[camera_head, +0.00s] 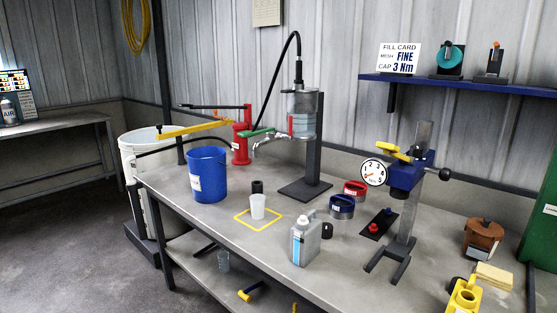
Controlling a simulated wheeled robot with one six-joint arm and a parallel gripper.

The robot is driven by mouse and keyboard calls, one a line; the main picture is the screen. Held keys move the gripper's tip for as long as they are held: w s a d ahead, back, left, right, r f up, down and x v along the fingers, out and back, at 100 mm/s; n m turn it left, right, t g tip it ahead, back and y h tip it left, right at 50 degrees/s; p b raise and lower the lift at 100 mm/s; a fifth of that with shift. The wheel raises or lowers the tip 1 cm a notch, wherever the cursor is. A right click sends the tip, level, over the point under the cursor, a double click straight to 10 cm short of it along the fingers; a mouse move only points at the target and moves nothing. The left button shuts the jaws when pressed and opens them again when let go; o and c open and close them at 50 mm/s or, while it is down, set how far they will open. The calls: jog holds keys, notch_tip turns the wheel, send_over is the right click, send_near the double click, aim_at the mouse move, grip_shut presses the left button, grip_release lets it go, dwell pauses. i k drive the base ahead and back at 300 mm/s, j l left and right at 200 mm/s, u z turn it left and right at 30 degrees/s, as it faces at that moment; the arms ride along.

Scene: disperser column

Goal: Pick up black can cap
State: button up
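A small black cylindrical piece (327,230) stands on the bench just right of the grey metal can (306,242). I cannot tell for certain which of the two is the can cap. My gripper is not in view.
A clamp stand with a dial (373,172) rises right of the can. A blue bucket (207,175), blue-rimmed ring (342,207) and yellow square outline (241,223) share the bench. A shelf (470,87) overhangs the right.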

aim_at(327, 228)
jog(key=k+j, duration=0.1)
jog(key=l+u, duration=0.1)
jog(key=k, duration=0.8)
jog(key=u, duration=0.05)
